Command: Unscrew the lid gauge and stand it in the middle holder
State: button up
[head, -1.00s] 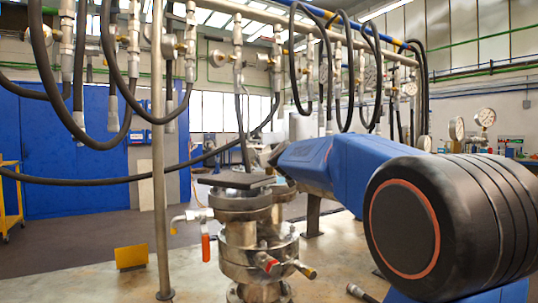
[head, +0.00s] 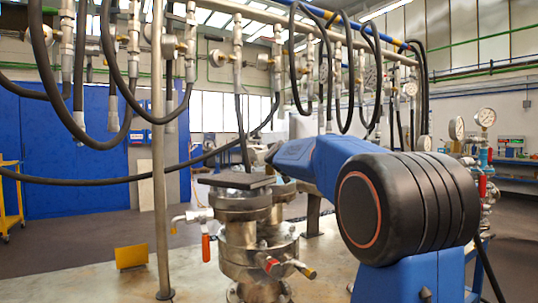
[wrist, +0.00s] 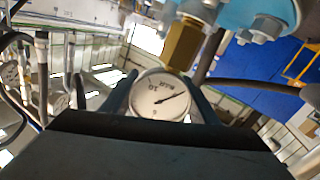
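The lid gauge (wrist: 160,97) has a round white dial with a dark needle, seen close up in the wrist view. My gripper (wrist: 161,88) has one dark finger along each side of it and appears shut on the gauge's case. A brass fitting (wrist: 184,43) joins the gauge to steel fittings by a light blue flange (wrist: 255,15) with bolts. In the head view the gauge is not visible; my arm ends beside the top of the steel flanged vessel (head: 258,245). I cannot make out the middle holder.
A dark flat plate (head: 236,181) shows over the vessel's top; I cannot tell what it belongs to. A yellow block (head: 130,257) stands on the bench. A steel post (head: 159,150) and hanging black hoses (head: 108,140) are nearby. Other gauges (head: 485,117) stand at the right.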

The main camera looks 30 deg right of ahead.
jog(key=c, duration=0.4)
jog(key=o, duration=1.2)
jog(key=shift+o, duration=0.2)
jog(key=v, duration=1.7)
jog(key=shift+s, duration=0.2)
